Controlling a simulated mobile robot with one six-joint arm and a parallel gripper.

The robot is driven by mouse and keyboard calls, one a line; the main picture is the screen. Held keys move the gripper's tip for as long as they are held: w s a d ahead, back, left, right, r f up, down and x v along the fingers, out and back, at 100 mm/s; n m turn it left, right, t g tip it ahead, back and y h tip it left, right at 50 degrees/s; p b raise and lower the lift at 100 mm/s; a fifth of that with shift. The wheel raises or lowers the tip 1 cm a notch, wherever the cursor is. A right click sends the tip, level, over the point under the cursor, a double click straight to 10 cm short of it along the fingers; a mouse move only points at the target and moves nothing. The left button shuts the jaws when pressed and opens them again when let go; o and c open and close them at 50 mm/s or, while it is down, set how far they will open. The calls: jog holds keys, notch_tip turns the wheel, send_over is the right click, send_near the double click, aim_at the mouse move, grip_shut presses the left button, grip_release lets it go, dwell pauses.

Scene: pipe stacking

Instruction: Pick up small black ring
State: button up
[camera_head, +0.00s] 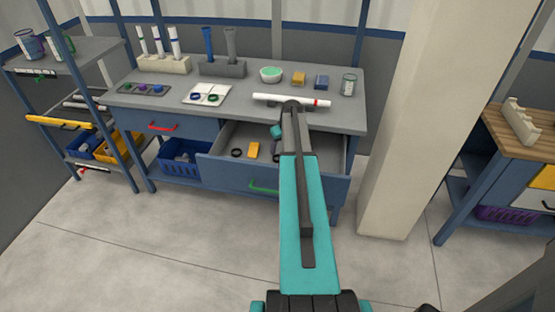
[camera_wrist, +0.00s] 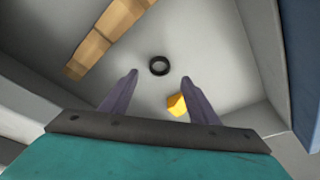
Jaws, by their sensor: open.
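In the wrist view a small black ring (camera_wrist: 159,66) lies flat on the pale drawer floor (camera_wrist: 215,55). My gripper (camera_wrist: 159,75) is open and empty. The ring shows between and slightly beyond its two fingertips, apart from both. In the head view a dark ring (camera_head: 237,152) lies in the open drawer (camera_head: 228,172), left of a yellow block (camera_head: 252,150). I cannot tell whether this is the ring in the wrist view. My arm hides part of the drawer and most of my gripper there.
In the wrist view a yellow piece (camera_wrist: 177,104) lies by the right finger, and a long tan stepped piece (camera_wrist: 108,37) lies upper left. Drawer walls stand around. Above the drawer, a white tube (camera_head: 280,99) lies on the workbench (camera_head: 240,112). A pillar (camera_head: 405,130) stands right.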

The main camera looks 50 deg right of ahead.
jog(key=shift+x, duration=1.25)
jog(key=shift+w+d+f+p, duration=0.15)
jog(key=shift+w+f+p, duration=0.15)
jog(key=shift+f+p, duration=0.35)
jog(key=shift+p+x, duration=0.5)
jog(key=shift+x, duration=1.35)
jog(key=shift+c, duration=0.3)
jog(key=c, duration=1)
